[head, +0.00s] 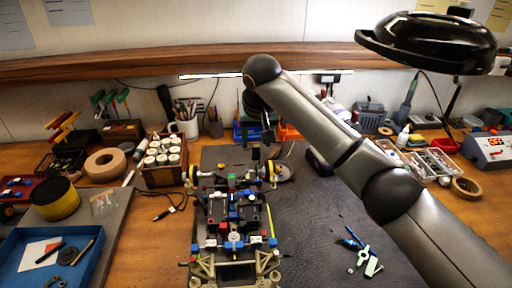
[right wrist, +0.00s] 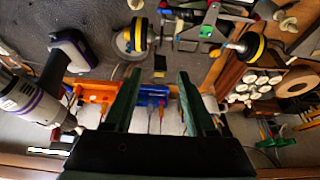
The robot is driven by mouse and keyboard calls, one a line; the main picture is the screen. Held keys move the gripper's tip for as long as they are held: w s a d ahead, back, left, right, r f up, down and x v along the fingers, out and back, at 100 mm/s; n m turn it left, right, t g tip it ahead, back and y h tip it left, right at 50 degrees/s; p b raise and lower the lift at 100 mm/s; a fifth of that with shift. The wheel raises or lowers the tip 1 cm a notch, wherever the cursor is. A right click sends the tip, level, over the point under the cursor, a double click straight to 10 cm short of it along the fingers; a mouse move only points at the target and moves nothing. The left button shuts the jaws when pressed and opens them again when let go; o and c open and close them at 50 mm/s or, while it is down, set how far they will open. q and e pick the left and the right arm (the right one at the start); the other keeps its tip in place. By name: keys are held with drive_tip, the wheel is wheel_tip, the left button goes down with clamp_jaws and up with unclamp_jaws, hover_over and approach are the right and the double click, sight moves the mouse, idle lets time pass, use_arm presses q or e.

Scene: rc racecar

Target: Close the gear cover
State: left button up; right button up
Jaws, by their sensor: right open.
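The RC racecar (head: 233,215) stands on the dark mat in the head view, its frame built of black, blue, red and beige parts. I cannot clearly single out the gear cover among these small parts. My right gripper (head: 262,138) hangs just beyond the far end of the car, partly hidden by its own arm. In the right wrist view, my right gripper (right wrist: 159,73) is open with nothing between its two dark fingers. The end of the racecar (right wrist: 212,22) shows at the top of that view, apart from the fingertips. My left gripper is not in view.
A blue tray (head: 92,268) is at the left front and a wooden rack of white jars (head: 165,176) left of the car. A drill (right wrist: 40,100) and orange bin (right wrist: 92,90) lie near my fingers. Small tools (head: 365,258) lie right on the mat (head: 320,225), otherwise mostly clear.

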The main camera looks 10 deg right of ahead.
sight(256, 148)
drive_tip(key=x, duration=0.5)
drive_tip(key=shift+w+f, duration=0.1)
drive_tip(key=shift+f, duration=0.1)
clamp_jaws()
idle(0.4)
